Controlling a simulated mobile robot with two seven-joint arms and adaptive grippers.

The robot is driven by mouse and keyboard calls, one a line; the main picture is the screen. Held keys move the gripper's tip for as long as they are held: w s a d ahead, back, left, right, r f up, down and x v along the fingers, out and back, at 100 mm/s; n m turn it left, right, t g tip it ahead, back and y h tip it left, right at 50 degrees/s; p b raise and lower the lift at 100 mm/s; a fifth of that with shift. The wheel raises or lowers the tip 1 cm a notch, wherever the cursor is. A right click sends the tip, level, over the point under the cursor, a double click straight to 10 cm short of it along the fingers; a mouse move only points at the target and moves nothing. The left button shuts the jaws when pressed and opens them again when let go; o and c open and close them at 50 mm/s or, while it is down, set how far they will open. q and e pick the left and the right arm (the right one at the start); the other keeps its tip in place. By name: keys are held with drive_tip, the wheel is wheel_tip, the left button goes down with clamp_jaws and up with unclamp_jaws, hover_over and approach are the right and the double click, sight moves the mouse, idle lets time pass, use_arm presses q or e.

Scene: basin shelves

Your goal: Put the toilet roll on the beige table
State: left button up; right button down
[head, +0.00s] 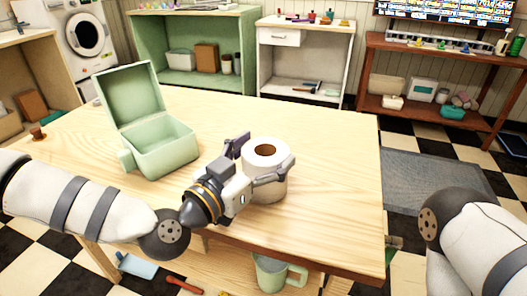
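The white toilet roll (267,160) stands upright at the front of the light wood table (330,150), probably the beige table. Its brown core faces up. My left gripper (266,155) reaches in from the left with its fingers spread to about the roll's width. One finger crosses the front of the roll and the other is at its far left side. I cannot tell whether they press on it. The roll's lower left is partly hidden by the gripper. My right gripper is out of the picture; only my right arm shows at the lower right.
An open green box (165,150) stands at the table's left, near a small brown item (38,134). A green mug (272,274) is below the table's front edge. The table's right and back are clear. Green, white and brown shelves line the back wall.

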use_arm(q)
drive_tip(key=shift+o, duration=1.1)
drive_tip(key=shift+r, duration=0.15)
drive_tip(key=shift+s+a+r, duration=0.1)
drive_tip(key=shift+s+a, duration=0.15)
drive_tip(key=v, duration=1.1)
drive_tip(key=shift+s+p, duration=0.15)
drive_tip(key=shift+p, duration=0.25)
